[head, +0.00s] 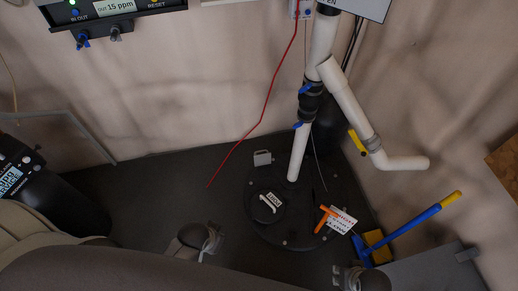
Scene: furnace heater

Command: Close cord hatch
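A round black floor cover (290,240) lies around the foot of a white pipe. On it sits a smaller round black disc (262,219) with a white label and a curved light handle. A small grey plate-like piece (262,158) stands at the cover's back edge. I cannot tell which of these is the cord hatch, or if it is open. What look like my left gripper (195,240) and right gripper (352,278) are low in the head view, both apart from the disc. Their fingers are too unclear to read.
A white pipe (320,45) rises from the cover, with a side branch (358,115) at right. An orange handle (322,218) and a printed white card (343,222) lie on the cover's right. A blue, yellow-ended tool (410,221) leans beside it. Floor (160,190) at left is clear.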

